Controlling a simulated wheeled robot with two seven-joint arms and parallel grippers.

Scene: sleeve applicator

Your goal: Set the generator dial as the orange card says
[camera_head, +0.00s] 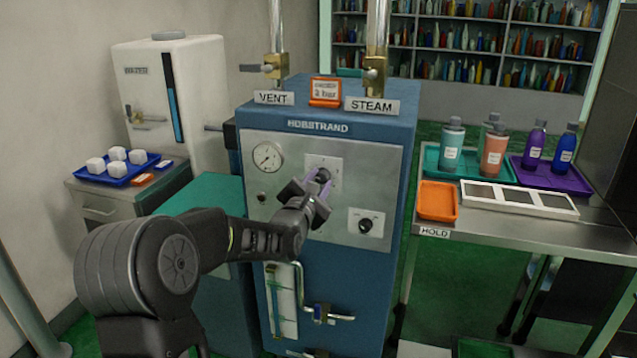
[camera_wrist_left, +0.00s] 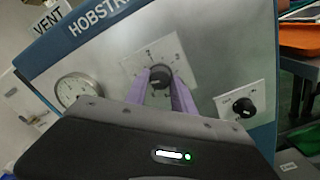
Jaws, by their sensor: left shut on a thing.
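The orange card (camera_head: 325,92) stands on top of the blue generator (camera_head: 345,115) between the VENT and STEAM signs; its text seems to read "2 bar", with a smaller line above that I cannot read surely. The generator dial, a black knob (camera_wrist_left: 159,75) on a light square plate, is at the middle of the grey panel. My left gripper (camera_head: 316,184) is at this knob, its purple fingers (camera_wrist_left: 160,88) shut on either side of it in the left wrist view. The scale marks are too small to read, and the fingers partly hide the plate. My right gripper is not in view.
A round gauge (camera_head: 268,156) is left of the dial, and a second black knob (camera_head: 366,225) is at its lower right. Brass valves top the generator. A steel table (camera_head: 520,232) with trays and bottles stands right; a cabinet with a blue tray (camera_head: 117,181) stands left.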

